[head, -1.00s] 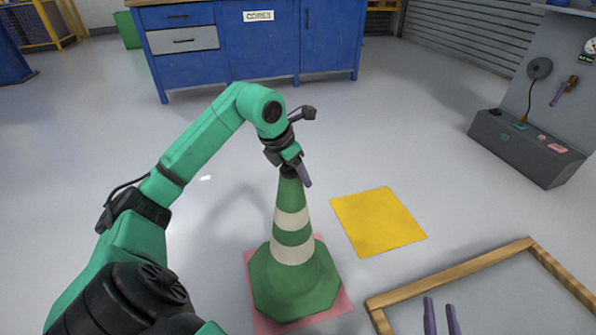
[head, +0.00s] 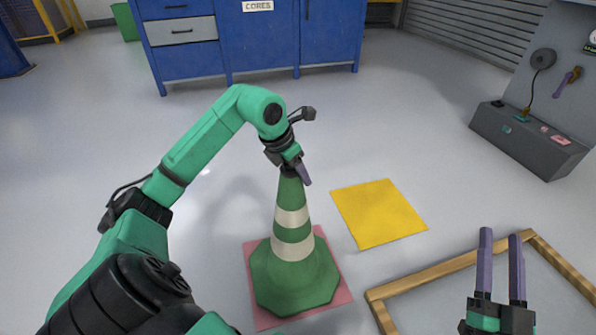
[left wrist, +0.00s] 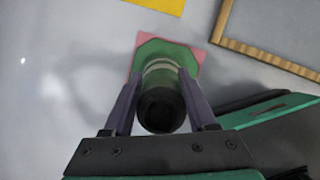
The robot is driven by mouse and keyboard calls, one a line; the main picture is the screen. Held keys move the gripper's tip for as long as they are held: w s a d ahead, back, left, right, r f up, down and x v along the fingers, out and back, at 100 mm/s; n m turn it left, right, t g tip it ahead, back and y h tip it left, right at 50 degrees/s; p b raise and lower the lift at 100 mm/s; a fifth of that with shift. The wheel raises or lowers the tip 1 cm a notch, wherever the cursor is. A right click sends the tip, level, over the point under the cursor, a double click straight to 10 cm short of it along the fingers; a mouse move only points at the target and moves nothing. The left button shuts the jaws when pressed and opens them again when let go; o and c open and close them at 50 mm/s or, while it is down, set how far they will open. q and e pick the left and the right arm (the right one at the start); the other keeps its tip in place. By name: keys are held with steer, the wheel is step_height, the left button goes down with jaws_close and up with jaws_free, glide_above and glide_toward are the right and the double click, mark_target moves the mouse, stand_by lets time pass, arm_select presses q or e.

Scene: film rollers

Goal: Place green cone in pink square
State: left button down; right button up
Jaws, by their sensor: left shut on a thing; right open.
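The green cone (head: 294,262) with two white bands stands upright on the pink square (head: 264,318) in the head view. The square's edges show around the cone's base. My left gripper (head: 302,176) is shut on the cone's top. In the left wrist view the two fingers flank the cone's dark tip (left wrist: 161,110), and the pink square (left wrist: 194,52) shows beyond the base. My right gripper (head: 502,236) is open and empty, over the wooden frame at the lower right.
A yellow square (head: 380,212) lies on the floor right of the cone. A wooden frame (head: 430,272) lies at the lower right. A blue cabinet (head: 262,45) stands at the back and a grey bench unit (head: 528,140) at the right. The floor between is clear.

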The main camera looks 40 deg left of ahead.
steer(key=shift+r, duration=0.2)
arm_select(q)
steer(key=c, duration=0.6)
jaws_free()
steer(key=o, duration=0.4)
arm_select(e)
steer(key=shift+d+r, duration=0.1)
steer(key=shift+r, duration=0.25)
arm_select(q)
steer(key=shift+r, duration=0.1)
